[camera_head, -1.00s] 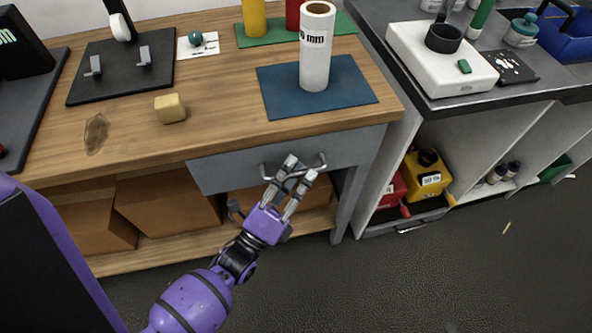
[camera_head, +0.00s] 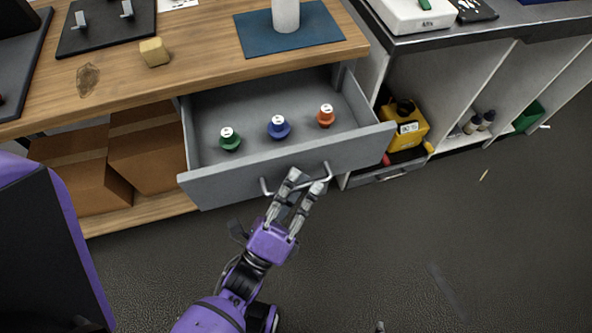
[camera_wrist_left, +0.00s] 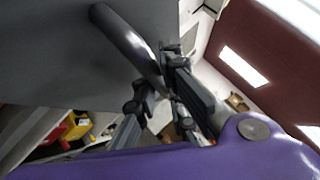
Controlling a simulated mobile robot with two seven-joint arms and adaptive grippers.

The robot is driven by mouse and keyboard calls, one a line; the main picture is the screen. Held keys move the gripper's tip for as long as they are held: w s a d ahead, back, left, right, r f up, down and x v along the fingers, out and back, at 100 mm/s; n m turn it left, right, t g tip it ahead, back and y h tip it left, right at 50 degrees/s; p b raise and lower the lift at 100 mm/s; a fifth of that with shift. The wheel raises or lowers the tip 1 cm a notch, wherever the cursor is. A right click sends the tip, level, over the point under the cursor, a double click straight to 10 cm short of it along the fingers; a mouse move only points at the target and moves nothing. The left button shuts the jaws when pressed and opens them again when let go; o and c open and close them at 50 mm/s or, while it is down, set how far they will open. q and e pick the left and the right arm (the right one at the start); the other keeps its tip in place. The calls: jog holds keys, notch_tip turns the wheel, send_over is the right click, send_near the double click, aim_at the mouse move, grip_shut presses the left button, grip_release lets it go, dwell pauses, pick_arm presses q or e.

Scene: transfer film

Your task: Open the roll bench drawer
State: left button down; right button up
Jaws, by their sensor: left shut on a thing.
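The grey roll bench drawer (camera_head: 355,148) is pulled well out from under the wooden bench top. Inside it stand a green spool (camera_head: 229,142), a blue spool (camera_head: 278,129) and an orange spool (camera_head: 326,117). My left gripper (camera_head: 304,181) is at the drawer front, shut on its metal bar handle (camera_head: 328,172). In the left wrist view the handle (camera_wrist_left: 128,40) runs from the drawer front to between the fingers (camera_wrist_left: 168,90). The exact finger contact is partly hidden. My right gripper is not in view.
The wooden bench top (camera_head: 190,60) carries a yellow block (camera_head: 154,52), a blue mat (camera_head: 330,32) and a white roll (camera_head: 286,14). Cardboard boxes (camera_head: 75,165) sit on the shelf below. A grey bench stands at right. The floor before the drawer is clear.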

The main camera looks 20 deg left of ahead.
pick_arm(q)
jog(key=s+d, duration=0.1)
jog(key=s, duration=0.1)
jog(key=s+d, duration=0.1)
jog(key=shift+s+d+f, duration=0.1)
jog(key=shift+s+d, duration=0.05)
jog(key=shift+s, duration=0.2)
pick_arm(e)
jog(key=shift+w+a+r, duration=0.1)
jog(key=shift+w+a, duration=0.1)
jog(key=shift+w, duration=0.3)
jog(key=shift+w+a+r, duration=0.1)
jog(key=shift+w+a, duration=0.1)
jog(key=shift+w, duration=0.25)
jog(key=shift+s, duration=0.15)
pick_arm(q)
jog(key=c, duration=2.1)
grip_release()
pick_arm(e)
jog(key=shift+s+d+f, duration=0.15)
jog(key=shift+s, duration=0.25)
